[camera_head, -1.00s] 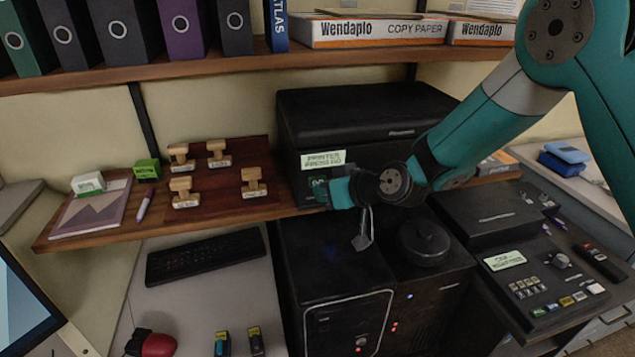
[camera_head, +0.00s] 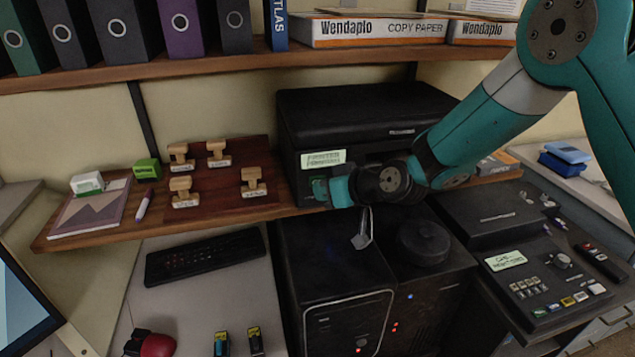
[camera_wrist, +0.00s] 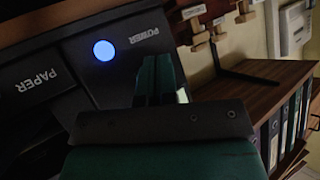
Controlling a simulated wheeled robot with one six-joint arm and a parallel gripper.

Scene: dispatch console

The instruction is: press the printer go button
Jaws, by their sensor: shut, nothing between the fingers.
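The black printer (camera_head: 370,112) stands on the wooden shelf and bears a pale printer label (camera_head: 323,158) on its front. Below the label, a small green patch (camera_head: 318,188) shows at the tip of my gripper (camera_head: 330,190); I cannot tell if it is the go button or a fingertip. In the wrist view my gripper (camera_wrist: 155,72) is shut and empty, its fingers against or just in front of the printer's front panel (camera_wrist: 75,70). A round blue-lit light (camera_wrist: 104,50) beside the word POWER is left of the fingers. The go button is not clearly seen; contact cannot be told.
Wooden stamps (camera_head: 184,192) stand on a dark red board left of the printer. A black computer tower (camera_head: 335,270) is below my gripper. A control box (camera_head: 550,280) lies at the right. The upper shelf (camera_head: 200,72) with binders and paper boxes is above.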

